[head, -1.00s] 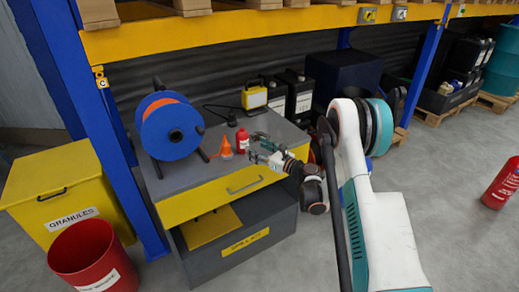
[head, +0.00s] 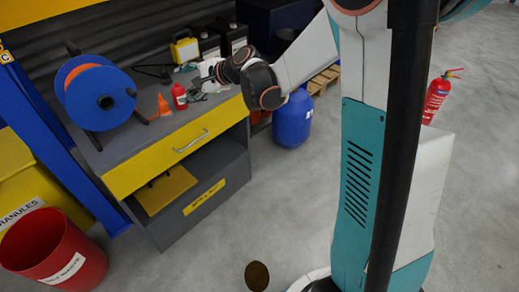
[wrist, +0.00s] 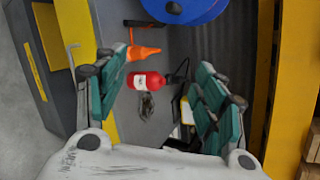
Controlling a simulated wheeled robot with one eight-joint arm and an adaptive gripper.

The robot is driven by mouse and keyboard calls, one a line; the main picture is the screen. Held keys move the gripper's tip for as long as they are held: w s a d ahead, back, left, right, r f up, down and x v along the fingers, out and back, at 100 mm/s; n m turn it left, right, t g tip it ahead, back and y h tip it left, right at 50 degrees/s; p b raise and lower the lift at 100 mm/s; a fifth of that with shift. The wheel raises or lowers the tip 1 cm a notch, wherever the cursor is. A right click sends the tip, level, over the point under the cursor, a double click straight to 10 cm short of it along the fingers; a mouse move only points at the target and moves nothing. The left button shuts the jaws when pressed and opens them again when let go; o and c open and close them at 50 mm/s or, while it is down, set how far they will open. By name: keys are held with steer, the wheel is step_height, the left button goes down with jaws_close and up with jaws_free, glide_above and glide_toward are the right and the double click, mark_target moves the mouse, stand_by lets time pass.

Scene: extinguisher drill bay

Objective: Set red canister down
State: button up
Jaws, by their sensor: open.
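The red canister (head: 179,96), a small red bottle, stands upright on the grey top of the yellow-fronted bench (head: 115,152). My gripper (head: 198,87) is just to its right in the head view, with its fingers small and partly hidden by the wrist. In the wrist view the gripper (wrist: 163,72) has its teal fingers wide apart. The canister, with a white label (wrist: 147,80), shows between them, nearer the left finger. I see no finger clearly closed on it.
An orange cone (head: 163,106) stands close left of the canister, and a blue cable reel (head: 85,95) farther left. A yellow-framed lamp (head: 184,50) is behind. A blue drum (head: 292,120) stands on the floor right of the bench. A red bin (head: 45,255) is front left.

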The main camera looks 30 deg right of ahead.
steer(key=s+r+n+g+h, duration=0.3)
steer(key=s+n, duration=0.5)
steer(key=s, duration=1)
steer(key=s+d+f+n+h, duration=0.1)
steer(key=s+d+n+h, duration=0.1)
steer(key=s, duration=0.6)
steer(key=s+d+n+h, duration=0.2)
steer(key=s+d+n, duration=0.2)
steer(key=s, duration=0.5)
steer(key=shift+s+f+n+h, duration=0.15)
steer(key=shift+f+n+h, duration=0.2)
steer(key=shift+n, duration=0.85)
